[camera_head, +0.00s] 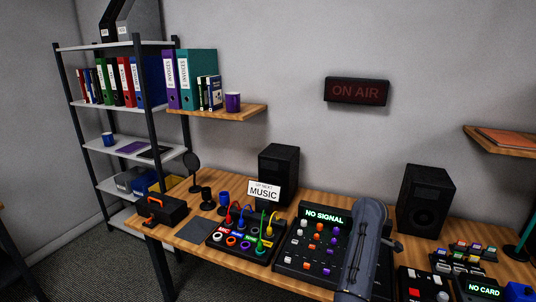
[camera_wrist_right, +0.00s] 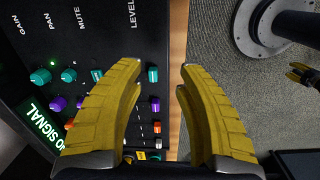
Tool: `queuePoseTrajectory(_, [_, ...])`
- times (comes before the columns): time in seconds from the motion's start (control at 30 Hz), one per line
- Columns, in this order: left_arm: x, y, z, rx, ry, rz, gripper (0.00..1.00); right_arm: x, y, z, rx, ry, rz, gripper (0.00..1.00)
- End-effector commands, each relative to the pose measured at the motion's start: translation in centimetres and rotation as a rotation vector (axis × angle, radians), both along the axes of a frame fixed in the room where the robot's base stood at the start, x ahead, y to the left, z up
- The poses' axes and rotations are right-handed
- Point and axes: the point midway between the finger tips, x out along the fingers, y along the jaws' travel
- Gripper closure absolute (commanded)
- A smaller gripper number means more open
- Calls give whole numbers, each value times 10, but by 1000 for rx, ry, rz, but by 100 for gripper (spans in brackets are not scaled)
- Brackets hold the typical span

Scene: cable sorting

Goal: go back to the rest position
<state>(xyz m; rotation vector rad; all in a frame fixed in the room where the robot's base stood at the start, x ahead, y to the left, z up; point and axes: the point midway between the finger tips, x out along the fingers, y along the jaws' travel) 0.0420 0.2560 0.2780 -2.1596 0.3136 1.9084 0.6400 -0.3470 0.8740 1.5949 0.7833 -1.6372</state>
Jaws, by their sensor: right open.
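In the right wrist view my right gripper (camera_wrist_right: 162,72) shows two yellow fingers, spread apart with nothing between them. It is over the front edge of the mixer (camera_wrist_right: 110,20), whose knobs and "NO SIGNAL" display lie to the left. In the head view my right arm reaches over the right side of the mixer (camera_head: 297,262); its fingers are hidden there. A small yellow-fingered gripper (camera_wrist_right: 303,76), which looks like my left one, is at the right edge of the wrist view. The patch panel (camera_head: 213,241) with red, blue, yellow and green cables stands left of the mixer.
The wooden desk (camera_head: 180,238) also carries two black speakers (camera_head: 278,172), a "MUSIC" sign (camera_head: 264,192) and a toolbox (camera_head: 160,210). A "NO CARD" device (camera_head: 482,289) is at the right. Open floor (camera_wrist_right: 235,100) shows beyond the desk edge.

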Motion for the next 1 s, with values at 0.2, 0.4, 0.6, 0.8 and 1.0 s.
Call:
queuePoseTrajectory(0.2, [0,0,0,0,-1,0,56,-60,-30,-56,-131,-57,-177,64])
queuePoseTrajectory(0.4, [1,0,0,0,-1,1,56,-113,-46,-90,-241,-145,-283,64])
queuePoseTrajectory(0.6, [0,0,0,0,-1,1,56,-166,-50,-109,-324,-259,-338,64])
queuePoseTrajectory(0.8, [0,0,0,0,0,1,56,-219,-41,-116,-364,-386,-351,64])
queuePoseTrajectory(1.0, [0,0,0,0,0,1,56,-271,-20,-111,-354,-511,-336,64])
